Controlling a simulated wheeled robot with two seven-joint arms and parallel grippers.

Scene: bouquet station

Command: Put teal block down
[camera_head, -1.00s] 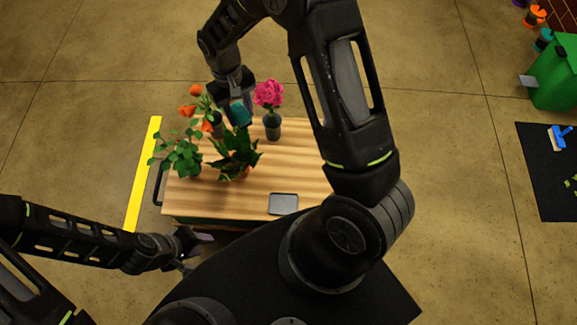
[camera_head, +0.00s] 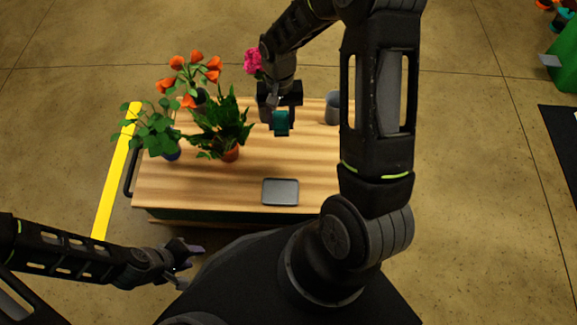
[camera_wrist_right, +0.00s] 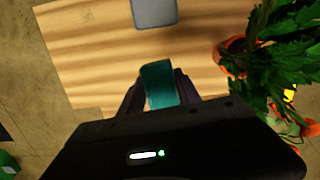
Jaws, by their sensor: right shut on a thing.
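The teal block (camera_head: 281,122) is held between the fingers of my right gripper (camera_head: 281,128), above the wooden table top (camera_head: 310,170). In the right wrist view the teal block (camera_wrist_right: 159,84) sits between the two dark fingertips of the right gripper (camera_wrist_right: 160,92). I cannot tell its exact height above the wood. My left gripper (camera_head: 188,262) is off the table's front left, empty. Its fingers look spread apart.
A grey square pad (camera_head: 280,191) lies at the table's front edge. Potted plants stand at left: orange flowers (camera_head: 190,75), a leafy plant (camera_head: 155,130) and a dark green one (camera_head: 222,125). A grey cup (camera_head: 333,108) stands at the back right. The middle right wood is bare.

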